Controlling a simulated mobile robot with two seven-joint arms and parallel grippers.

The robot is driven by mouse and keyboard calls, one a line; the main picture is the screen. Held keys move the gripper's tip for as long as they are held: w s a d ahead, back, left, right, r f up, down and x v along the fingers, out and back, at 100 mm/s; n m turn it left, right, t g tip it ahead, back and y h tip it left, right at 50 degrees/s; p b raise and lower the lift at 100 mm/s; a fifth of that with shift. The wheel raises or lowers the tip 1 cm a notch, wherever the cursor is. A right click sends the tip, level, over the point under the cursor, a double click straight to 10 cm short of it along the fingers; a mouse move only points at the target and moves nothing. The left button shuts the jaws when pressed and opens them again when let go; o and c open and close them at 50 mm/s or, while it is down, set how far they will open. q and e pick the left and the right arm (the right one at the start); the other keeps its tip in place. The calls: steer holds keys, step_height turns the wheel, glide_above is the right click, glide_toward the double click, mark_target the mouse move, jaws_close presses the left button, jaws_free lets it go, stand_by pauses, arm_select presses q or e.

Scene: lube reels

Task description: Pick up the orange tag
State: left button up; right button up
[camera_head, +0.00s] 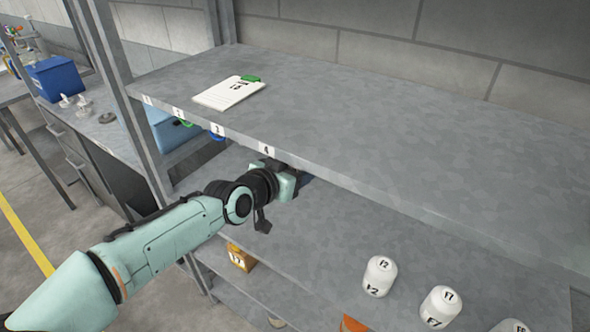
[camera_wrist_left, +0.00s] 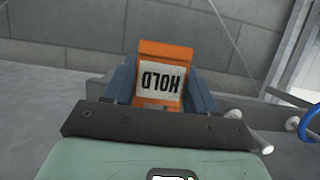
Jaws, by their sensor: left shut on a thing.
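The orange tag (camera_wrist_left: 163,70) shows in the left wrist view, with a white label reading HOLD upside down. My left gripper (camera_wrist_left: 160,90) is shut on it, with a dark finger at each side of the tag. In the head view my left gripper (camera_head: 297,180) reaches in under the front edge of the upper shelf, near the number 4 label. The shelf hides its fingertips and the tag there. My right gripper is in neither view.
The upper shelf (camera_head: 400,140) lies above my left wrist and carries a white pad (camera_head: 229,93). Green and blue rings hang by labels 2 and 3. White bottles (camera_head: 379,276) stand on the shelf below. In the wrist view, a peg (camera_wrist_left: 262,143) and blue ring (camera_wrist_left: 309,124) are at right.

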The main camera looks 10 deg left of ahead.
arm_select(q)
steer(key=shift+r, duration=0.15)
steer(key=shift+r, duration=0.2)
steer(key=s+a+b, duration=0.3)
steer(key=s, duration=0.5)
steer(key=s+a+b, duration=0.3)
steer(key=s+b, duration=0.1)
steer(key=s, duration=0.5)
steer(key=shift+b, duration=0.3)
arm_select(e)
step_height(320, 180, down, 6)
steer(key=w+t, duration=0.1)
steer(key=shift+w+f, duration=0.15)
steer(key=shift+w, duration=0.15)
arm_select(q)
steer(key=shift+w, duration=0.1)
